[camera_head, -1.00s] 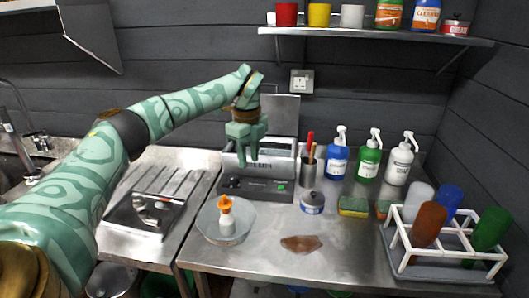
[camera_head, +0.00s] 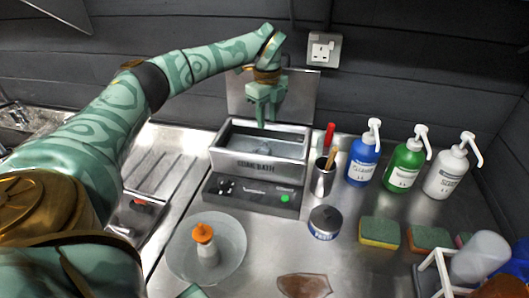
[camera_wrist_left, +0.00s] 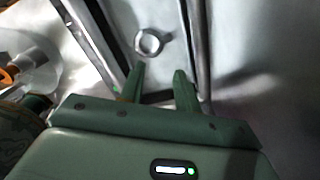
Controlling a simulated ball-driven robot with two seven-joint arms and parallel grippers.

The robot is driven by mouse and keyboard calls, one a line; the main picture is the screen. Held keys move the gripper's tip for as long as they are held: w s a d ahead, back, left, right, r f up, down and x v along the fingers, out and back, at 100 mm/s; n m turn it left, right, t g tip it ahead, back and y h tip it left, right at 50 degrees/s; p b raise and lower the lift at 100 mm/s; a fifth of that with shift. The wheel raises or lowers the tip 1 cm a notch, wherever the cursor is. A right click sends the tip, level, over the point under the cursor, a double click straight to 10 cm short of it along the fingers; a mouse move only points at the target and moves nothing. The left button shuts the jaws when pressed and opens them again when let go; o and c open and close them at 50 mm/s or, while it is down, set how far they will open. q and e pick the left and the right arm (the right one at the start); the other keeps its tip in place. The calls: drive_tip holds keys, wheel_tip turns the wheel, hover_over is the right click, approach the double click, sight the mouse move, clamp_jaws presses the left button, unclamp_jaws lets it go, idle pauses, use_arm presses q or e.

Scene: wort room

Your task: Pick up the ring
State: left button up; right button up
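The ring (camera_wrist_left: 149,42) is a small grey metal loop lying on the floor of the sonic bath (camera_head: 258,166), an open-topped metal basin. In the head view, its shape inside the basin is too small and faint to make out clearly. My left gripper (camera_head: 262,122) points down above the basin in the head view. In the left wrist view its two green fingers (camera_wrist_left: 158,78) are apart with nothing between them, and the ring shows just beyond their tips. My right gripper is not clearly seen.
A cup with tools (camera_head: 321,178) and a round tin (camera_head: 324,222) stand right of the bath. Blue (camera_head: 362,160), green (camera_head: 405,165) and white (camera_head: 446,172) pump bottles stand behind sponges (camera_head: 379,233). A glass dish (camera_head: 232,262) holds an orange-capped bottle (camera_head: 205,246) in front.

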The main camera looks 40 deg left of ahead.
use_arm(q)
drive_tip(key=b, duration=0.1)
hover_over(267, 149)
drive_tip(key=s+d, duration=0.1)
wheel_tip(267, 149, down, 6)
drive_tip(key=shift+s+d+f, duration=0.1)
drive_tip(key=shift+s, duration=0.05)
drive_tip(key=shift+f, duration=0.35)
wheel_tip(267, 149, down, 5)
drive_tip(key=shift+s+d+r+b, duration=0.1)
drive_tip(key=shift+d+b, duration=0.05)
drive_tip(key=shift+b, duration=0.8)
drive_tip(key=shift+f, duration=0.2)
drive_tip(key=shift+r, duration=0.1)
clamp_jaws()
